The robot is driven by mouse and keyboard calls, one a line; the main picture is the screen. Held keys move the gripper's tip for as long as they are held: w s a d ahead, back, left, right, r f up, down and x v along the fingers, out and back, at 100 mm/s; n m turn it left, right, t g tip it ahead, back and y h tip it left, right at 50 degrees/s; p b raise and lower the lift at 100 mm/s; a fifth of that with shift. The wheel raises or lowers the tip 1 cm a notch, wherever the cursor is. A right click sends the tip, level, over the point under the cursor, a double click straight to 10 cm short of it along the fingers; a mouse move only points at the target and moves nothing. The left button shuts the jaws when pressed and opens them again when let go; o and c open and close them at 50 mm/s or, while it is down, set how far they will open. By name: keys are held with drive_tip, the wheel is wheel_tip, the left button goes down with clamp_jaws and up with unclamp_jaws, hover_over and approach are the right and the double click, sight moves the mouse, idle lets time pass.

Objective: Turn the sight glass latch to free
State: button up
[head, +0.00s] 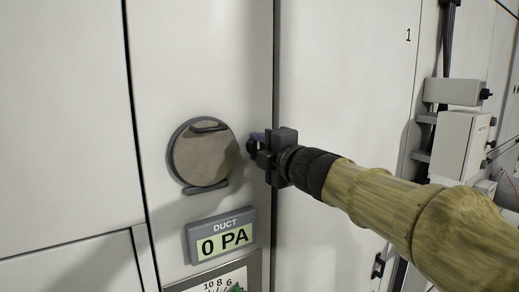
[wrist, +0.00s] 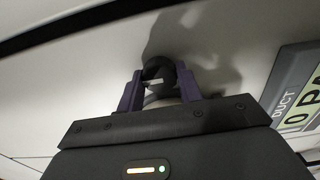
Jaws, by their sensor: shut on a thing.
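The sight glass (head: 204,154) is a round grey-brown disc with a dark rim on the pale cabinet panel. It has a dark bar near its top and another at its lower edge. The latch (head: 251,146) is a small dark knob at the right of the disc, largely hidden by my gripper. My gripper (head: 256,143) reaches it from the right. In the wrist view, the purple fingers of my gripper (wrist: 159,88) are shut on either side of the round dark latch knob (wrist: 157,69), which bears a pale mark. Its turned position is hard to read.
A duct display (head: 221,235) reading 0 PA sits below the sight glass, with a dial (head: 226,281) under it. Grey boxes (head: 463,145) and cables stand at the right. The panel left of the disc is clear.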

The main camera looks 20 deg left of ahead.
drive_tip(key=o, duration=1)
drive_tip(key=shift+s, duration=0.1)
drive_tip(key=b+v, duration=0.1)
drive_tip(key=v, duration=1.6)
drive_tip(key=shift+s+d, duration=0.1)
drive_tip(key=shift+s, duration=0.05)
drive_tip(key=w+d+f+m+h+p, duration=0.1)
drive_tip(key=w+d+f+m+h, duration=0.4)
drive_tip(key=d+f+m, duration=0.5)
drive_tip(key=w+d+f+m+h, duration=0.2)
drive_tip(key=d+f+m+h, duration=0.45)
drive_tip(key=f, duration=0.55)
drive_tip(key=s+d+f+m+g, duration=0.1)
drive_tip(key=s+f+m+g, duration=0.2)
drive_tip(key=s+f, duration=0.2)
drive_tip(key=s+d+f+m+g+h, duration=0.1)
drive_tip(key=s+f+m+g, duration=0.2)
drive_tip(key=f, duration=0.4)
drive_tip(key=s+d+f+m+g+h+p, duration=0.1)
drive_tip(key=s+d+f+m+g, duration=0.1)
drive_tip(key=s+f+m, duration=0.3)
drive_tip(key=shift+s+f+m+g, duration=0.15)
drive_tip(key=shift+s+f+g, duration=0.1)
drive_tip(key=shift+s+f, duration=0.35)
drive_tip(key=shift+s+f+m+g, duration=0.1)
drive_tip(key=shift+s+f+g, duration=0.25)
drive_tip(key=shift+s, duration=0.45)
